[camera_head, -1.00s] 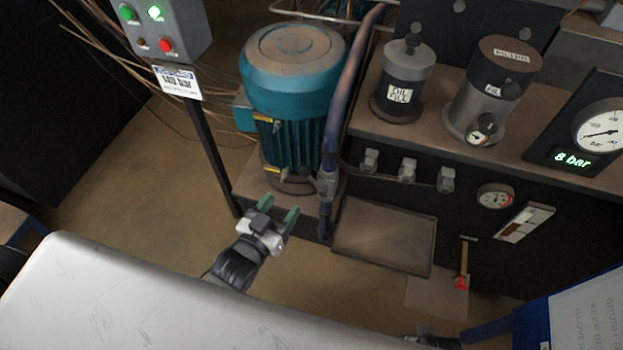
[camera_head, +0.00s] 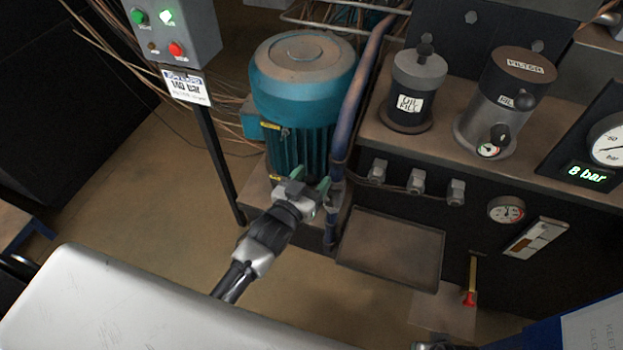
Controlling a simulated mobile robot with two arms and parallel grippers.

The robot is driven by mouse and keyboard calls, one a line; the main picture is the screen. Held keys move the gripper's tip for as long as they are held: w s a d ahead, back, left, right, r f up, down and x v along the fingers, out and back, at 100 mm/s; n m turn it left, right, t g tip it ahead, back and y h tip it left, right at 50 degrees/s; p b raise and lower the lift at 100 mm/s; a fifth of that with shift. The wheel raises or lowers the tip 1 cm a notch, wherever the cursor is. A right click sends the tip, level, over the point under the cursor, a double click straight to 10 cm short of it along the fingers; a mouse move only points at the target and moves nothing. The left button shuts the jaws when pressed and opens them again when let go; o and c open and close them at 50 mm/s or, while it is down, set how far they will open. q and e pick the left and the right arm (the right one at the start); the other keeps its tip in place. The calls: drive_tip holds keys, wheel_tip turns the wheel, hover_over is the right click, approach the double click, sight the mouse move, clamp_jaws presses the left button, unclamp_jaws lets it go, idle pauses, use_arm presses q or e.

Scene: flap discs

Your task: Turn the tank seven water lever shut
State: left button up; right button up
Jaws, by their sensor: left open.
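No label marks a tank seven water lever. A yellow handle with a red end (camera_head: 470,296) hangs below the dark panel at lower right; I cannot tell whether it is that lever. A blue hose (camera_head: 354,95) runs down beside the teal motor (camera_head: 303,90) to a fitting that my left gripper partly hides. My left gripper (camera_head: 306,187) is open at the motor's foot, its green fingertips close to the hose's lower end. I cannot tell whether it touches. A small grey piece at the bottom edge may be my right gripper (camera_head: 432,345); its fingers are hidden.
A control box (camera_head: 172,30) on a thin post stands left of the motor. A shallow tray (camera_head: 391,246) lies right of my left gripper. The oil fill pot (camera_head: 414,90) and filter (camera_head: 500,100) stand on the bench. The brown floor (camera_head: 150,195) at left is clear.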

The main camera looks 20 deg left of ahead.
use_arm(q)
clamp_jaws()
